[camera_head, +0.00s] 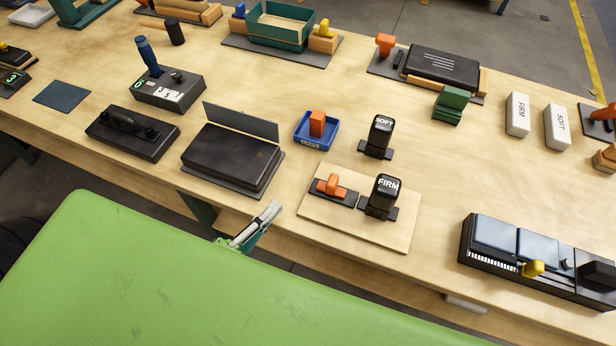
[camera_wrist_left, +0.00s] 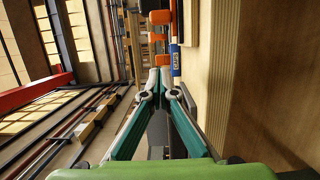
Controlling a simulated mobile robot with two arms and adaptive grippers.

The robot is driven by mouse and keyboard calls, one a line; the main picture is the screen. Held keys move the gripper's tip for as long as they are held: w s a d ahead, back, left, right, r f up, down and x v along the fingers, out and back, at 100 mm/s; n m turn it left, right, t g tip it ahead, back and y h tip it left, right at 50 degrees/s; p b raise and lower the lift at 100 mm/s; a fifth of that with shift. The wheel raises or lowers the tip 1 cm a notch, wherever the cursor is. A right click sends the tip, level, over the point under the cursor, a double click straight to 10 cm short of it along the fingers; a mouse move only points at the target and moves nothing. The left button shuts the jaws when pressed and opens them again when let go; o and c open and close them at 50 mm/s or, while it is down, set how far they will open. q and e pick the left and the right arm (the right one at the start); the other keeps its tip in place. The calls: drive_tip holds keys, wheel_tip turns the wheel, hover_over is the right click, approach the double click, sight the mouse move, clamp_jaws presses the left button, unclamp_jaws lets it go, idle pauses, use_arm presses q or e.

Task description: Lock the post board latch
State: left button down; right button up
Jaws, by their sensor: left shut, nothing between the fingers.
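The post board (camera_head: 400,235) is a pale wooden plate at the front middle of the bench. It carries an orange latch handle (camera_head: 332,184) on a dark base and a black post block marked FIRM (camera_head: 384,195). The FIRM block stands upright at the board's right side. My left gripper (camera_head: 275,208) is at the bench's front edge, left of the board and apart from the latch. Its fingers are together and empty. In the left wrist view the fingertips (camera_wrist_left: 162,82) point toward several orange pieces; I cannot tell which is the latch. My right gripper is out of view.
A black block marked SOFT (camera_head: 381,131) and a blue tray (camera_head: 316,132) with an orange piece stand behind the board. A black padded box (camera_head: 230,160) is to the left. A black unit with blue pads (camera_head: 495,236) is right.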

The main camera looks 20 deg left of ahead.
sight(333, 192)
use_arm(q)
drive_tip(key=p+x, duration=0.2)
drive_tip(key=x, duration=0.8)
drive_tip(key=shift+r, duration=0.1)
drive_tip(key=d+p, duration=0.1)
drive_tip(key=d, duration=0.2)
drive_tip(key=shift+d, duration=0.5)
drive_tip(key=d, duration=0.4)
drive_tip(key=shift+s+p, duration=0.15)
drive_tip(key=shift+p, duration=0.2)
drive_tip(key=shift+d, duration=0.3)
